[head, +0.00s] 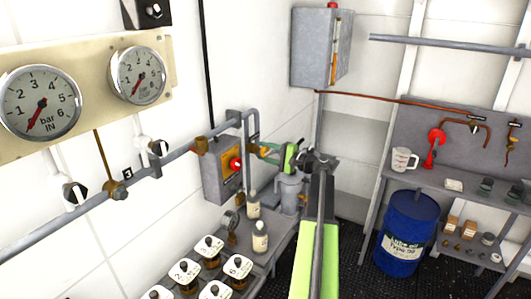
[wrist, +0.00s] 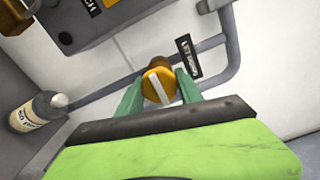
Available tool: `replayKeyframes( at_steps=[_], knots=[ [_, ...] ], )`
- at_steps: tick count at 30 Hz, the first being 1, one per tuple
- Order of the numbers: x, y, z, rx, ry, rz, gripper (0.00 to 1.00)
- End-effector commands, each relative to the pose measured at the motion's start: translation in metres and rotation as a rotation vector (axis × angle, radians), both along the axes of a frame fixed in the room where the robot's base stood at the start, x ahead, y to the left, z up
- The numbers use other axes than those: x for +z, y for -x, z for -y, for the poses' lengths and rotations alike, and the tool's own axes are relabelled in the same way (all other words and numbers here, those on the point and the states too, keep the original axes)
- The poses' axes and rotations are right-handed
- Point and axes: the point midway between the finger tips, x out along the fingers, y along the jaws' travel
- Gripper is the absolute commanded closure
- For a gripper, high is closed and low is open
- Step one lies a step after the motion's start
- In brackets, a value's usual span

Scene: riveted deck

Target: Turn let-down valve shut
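The let-down valve is an orange-yellow knob (wrist: 153,92) with a white stripe across its face, in the middle of the wrist view. The stripe leans from upper left to lower right. A dark label (wrist: 188,58), which seems to read LET DOWN, sits right of it on the grey pipe. My gripper (wrist: 160,86) has its two teal fingers apart, one on each side of the knob. I cannot tell whether they touch it. In the head view my gripper (head: 266,152) is at the pipe loop right of the switch box, and the knob is hard to make out there.
A grey box (head: 223,172) with a red button on a yellow plate is left of my gripper. Below are a bench with bottles (head: 260,238) and labelled jars (head: 211,250). A blue drum (head: 407,235) and shelves (head: 455,150) stand at right. Pressure gauges (head: 40,102) hang at left.

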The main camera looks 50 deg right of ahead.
Motion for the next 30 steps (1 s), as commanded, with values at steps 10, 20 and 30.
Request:
replayKeyframes(
  at_steps=[10, 20, 30],
  knots=[
    [0.000, 0.000, 0.000, 0.000, 0.000, 0.000, 0.35],
    [0.000, 0.030, 0.007, -0.002, 0.000, 0.000, 0.35],
    [0.000, 0.122, 0.030, -0.003, 0.000, 0.000, 0.35]
  ],
)
